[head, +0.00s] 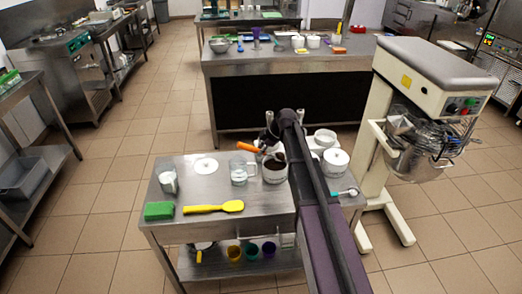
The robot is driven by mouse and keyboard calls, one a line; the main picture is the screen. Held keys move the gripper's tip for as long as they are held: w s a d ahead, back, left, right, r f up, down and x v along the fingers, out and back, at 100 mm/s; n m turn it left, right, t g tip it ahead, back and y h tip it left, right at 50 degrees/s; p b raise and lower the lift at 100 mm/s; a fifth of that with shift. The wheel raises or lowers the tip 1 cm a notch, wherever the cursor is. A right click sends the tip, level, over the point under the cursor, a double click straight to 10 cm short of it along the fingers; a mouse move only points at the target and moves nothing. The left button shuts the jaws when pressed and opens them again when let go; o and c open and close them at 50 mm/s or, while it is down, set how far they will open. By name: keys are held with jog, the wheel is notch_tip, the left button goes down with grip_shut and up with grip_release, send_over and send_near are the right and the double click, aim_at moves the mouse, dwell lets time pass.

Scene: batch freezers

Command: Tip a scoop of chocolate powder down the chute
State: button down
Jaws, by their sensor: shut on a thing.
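My gripper (268,142) is above the steel table, over a white tub (275,177) with dark brown powder in it. It is shut on a tool with an orange handle (248,147), likely the scoop. The handle sticks out to the left of the gripper. The scoop's bowl is at or just above the tub's mouth, and I cannot tell whether it holds powder. The mixer (445,65) stands at right with a steel bowl (412,163) and wire guard. A grey metal piece at the guard's left (399,124) looks like the chute.
On the table (225,222) are a clear jug (239,172), a white lid (206,166), a whitish cup (168,181), a green sponge (158,211) and a yellow spatula (213,207). White tubs (335,161) and a teal-handled scoop (345,193) lie right of my arm. A counter stands behind.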

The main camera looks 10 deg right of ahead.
jog(key=shift+a+r+p, duration=0.15)
jog(key=shift+r+p, duration=0.7)
jog(key=shift+r, duration=0.05)
jog(key=shift+a+r+h+p, duration=0.2)
jog(key=shift+a+h+p, duration=0.35)
jog(key=shift+h, duration=0.4)
jog(key=shift+a+r+h+p, duration=0.15)
jog(key=shift+a+h+p, duration=0.15)
jog(key=shift+h+p, duration=0.55)
jog(key=shift+d, duration=0.1)
